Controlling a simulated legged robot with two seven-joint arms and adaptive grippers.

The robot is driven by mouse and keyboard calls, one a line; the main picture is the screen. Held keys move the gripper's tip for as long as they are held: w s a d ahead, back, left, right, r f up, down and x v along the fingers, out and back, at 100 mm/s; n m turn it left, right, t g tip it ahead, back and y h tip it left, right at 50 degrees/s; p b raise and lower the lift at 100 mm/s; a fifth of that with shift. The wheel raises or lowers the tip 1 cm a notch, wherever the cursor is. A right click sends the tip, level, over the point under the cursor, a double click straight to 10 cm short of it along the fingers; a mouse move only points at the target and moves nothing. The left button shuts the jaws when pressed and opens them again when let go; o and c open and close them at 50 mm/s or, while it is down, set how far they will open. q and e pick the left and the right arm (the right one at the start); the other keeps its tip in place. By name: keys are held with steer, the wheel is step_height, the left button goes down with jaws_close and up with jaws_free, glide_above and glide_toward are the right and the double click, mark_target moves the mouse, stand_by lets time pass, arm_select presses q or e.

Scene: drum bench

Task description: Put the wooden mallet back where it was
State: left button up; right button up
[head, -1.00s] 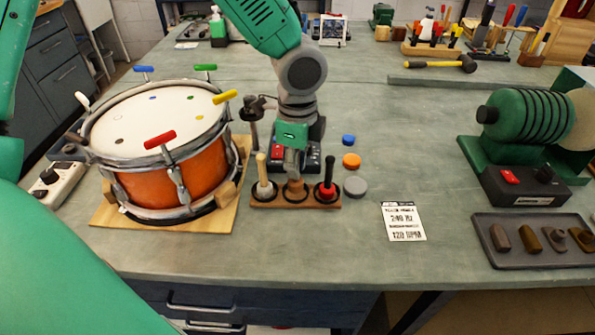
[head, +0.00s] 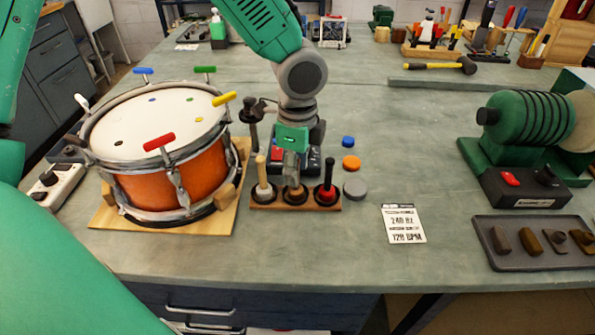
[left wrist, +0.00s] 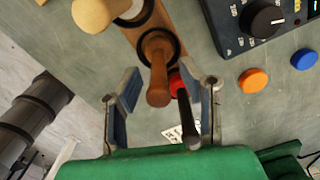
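The wooden mallet (left wrist: 157,75) stands in the middle hole of a small wooden rack (left wrist: 172,18), its brown handle pointing up towards the left wrist camera. In the head view, its base (head: 294,194) shows in the rack (head: 257,202), and its handle is mostly hidden by my left gripper (head: 291,168). In the left wrist view, my left gripper (left wrist: 166,92) is open, its fingers apart on either side of the brown handle without visibly gripping it. A pale mallet (head: 262,180) stands left of it and a red mallet with a black handle (head: 328,183) right. My right gripper is not in view.
An orange drum (head: 195,175) stands on a board to the left. A black box with a knob (left wrist: 262,20) is close behind the rack. Blue, orange (head: 351,162) and grey discs lie right of it. The bench is clear in front, apart from a card (head: 404,223).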

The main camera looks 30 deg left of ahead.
arm_select(q)
step_height(320, 180, up, 11)
steer(key=shift+d+f+p, duration=0.1)
steer(key=shift+d+p, duration=0.05)
steer(key=shift+p, duration=0.65)
